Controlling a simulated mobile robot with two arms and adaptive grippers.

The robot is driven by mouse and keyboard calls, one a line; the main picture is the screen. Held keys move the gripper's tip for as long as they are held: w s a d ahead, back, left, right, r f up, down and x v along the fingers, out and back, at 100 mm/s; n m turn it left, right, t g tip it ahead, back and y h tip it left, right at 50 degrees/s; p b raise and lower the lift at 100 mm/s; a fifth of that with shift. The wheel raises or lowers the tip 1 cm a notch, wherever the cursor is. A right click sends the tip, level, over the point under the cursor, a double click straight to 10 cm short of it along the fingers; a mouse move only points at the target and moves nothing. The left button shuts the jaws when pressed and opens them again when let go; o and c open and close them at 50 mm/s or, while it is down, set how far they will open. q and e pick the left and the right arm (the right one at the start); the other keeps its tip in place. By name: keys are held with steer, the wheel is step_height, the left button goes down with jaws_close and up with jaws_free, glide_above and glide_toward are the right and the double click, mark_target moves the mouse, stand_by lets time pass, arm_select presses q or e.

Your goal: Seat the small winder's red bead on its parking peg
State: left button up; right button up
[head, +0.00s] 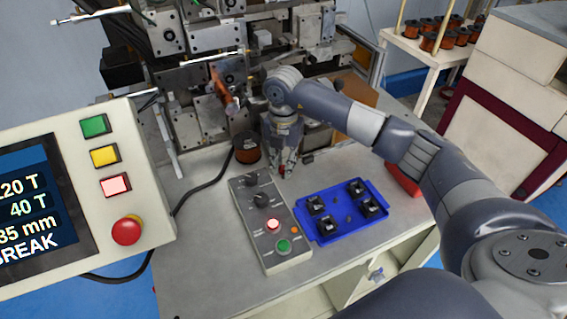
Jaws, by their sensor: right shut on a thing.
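My right gripper (283,165) points down at the foot of the winding machine (205,120), behind the control box. Its fingers are shut on a small red thing, which appears to be the red bead (282,170); only a little of it shows between the fingertips. Another small red spot (308,157) shows just right of the gripper, too small to identify. I cannot make out the parking peg; the gripper and arm cover part of that area. My left gripper is not in view.
A grey control box (263,245) with knobs and lit buttons stands in front of the gripper. A blue tray (330,232) with several black parts lies to its right. A copper spool (247,148) stands left of the gripper. A screen panel (150,190) fills the left side.

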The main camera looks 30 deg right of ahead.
steer(key=shift+f, duration=0.35)
steer(key=shift+r, duration=0.15)
steer(key=shift+r, duration=0.2)
steer(key=shift+r, duration=0.1)
